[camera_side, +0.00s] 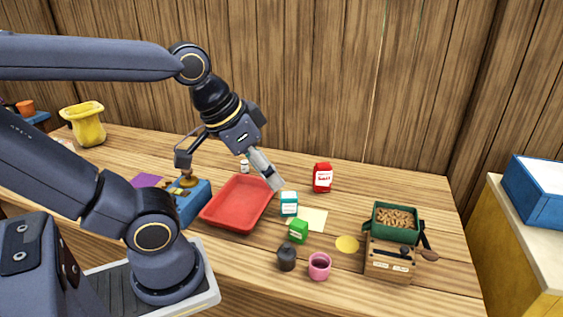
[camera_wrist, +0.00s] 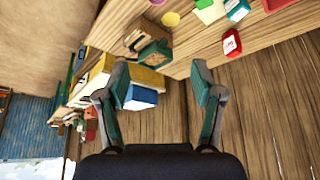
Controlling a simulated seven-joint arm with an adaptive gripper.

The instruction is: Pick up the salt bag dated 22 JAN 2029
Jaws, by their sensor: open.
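Three small packs with white labels stand on the wooden table: a red one (camera_side: 323,178) toward the back, a teal one (camera_side: 289,204) right of the red tray, and a green one (camera_side: 298,231) in front of it. The print is too small to read, so I cannot tell which bears 22 JAN 2029. My gripper (camera_side: 272,180) is above the table by the tray's right side, open and empty. In the wrist view its fingers (camera_wrist: 160,72) are spread apart; the red pack (camera_wrist: 232,43) and teal pack (camera_wrist: 236,9) lie beyond them, upper right.
The red tray (camera_side: 238,203) is left of the packs. A dark cup (camera_side: 286,258), pink cup (camera_side: 319,266) and yellow disc (camera_side: 347,244) are in front. A green bin (camera_side: 378,223) and wooden box (camera_side: 388,262) are right. Open tabletop surrounds the red pack.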

